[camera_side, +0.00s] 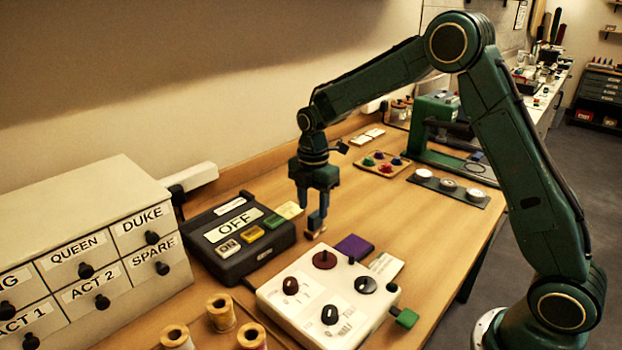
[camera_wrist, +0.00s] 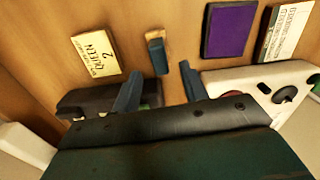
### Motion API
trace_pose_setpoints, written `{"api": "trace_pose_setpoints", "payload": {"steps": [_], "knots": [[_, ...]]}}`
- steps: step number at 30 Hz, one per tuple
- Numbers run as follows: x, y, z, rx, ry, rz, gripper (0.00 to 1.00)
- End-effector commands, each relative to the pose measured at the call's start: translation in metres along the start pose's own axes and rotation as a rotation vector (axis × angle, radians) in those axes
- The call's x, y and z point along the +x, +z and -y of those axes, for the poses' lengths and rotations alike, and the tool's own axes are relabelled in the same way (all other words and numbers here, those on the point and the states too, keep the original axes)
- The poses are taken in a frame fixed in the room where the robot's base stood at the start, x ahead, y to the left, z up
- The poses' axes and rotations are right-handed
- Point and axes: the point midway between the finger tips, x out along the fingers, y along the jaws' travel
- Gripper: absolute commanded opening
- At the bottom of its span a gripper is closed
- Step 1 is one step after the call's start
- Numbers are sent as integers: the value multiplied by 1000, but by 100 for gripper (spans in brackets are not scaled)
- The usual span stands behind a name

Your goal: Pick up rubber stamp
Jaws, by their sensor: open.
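The rubber stamp (camera_side: 315,222), a small block with a blue part and a pale wooden part, stands on the wooden table just below my gripper (camera_side: 312,206). In the wrist view the stamp (camera_wrist: 157,54) lies just beyond my two blue fingertips, roughly in line with the gap between them. My gripper (camera_wrist: 160,80) is open and points down, with nothing held between the fingers. Whether a finger touches the stamp cannot be told.
A purple pad (camera_side: 354,247) lies right of the stamp and a cream card (camera_side: 290,210) left of it. A black OFF box (camera_side: 240,235) and a white knob panel (camera_side: 330,300) stand close by. Thread spools (camera_side: 220,312) and a drawer cabinet (camera_side: 80,250) are further left.

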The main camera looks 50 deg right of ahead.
Motion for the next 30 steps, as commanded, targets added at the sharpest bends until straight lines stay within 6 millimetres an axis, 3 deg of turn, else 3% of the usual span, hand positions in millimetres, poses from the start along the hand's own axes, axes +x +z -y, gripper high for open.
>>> {"api": "trace_pose_setpoints", "payload": {"steps": [12, 29, 30], "knots": [[43, -1, 1, 0, -2, 0, 44], [46, -1, 1, 0, -1, 0, 44], [46, -1, 1, 0, -1, 0, 40]]}}
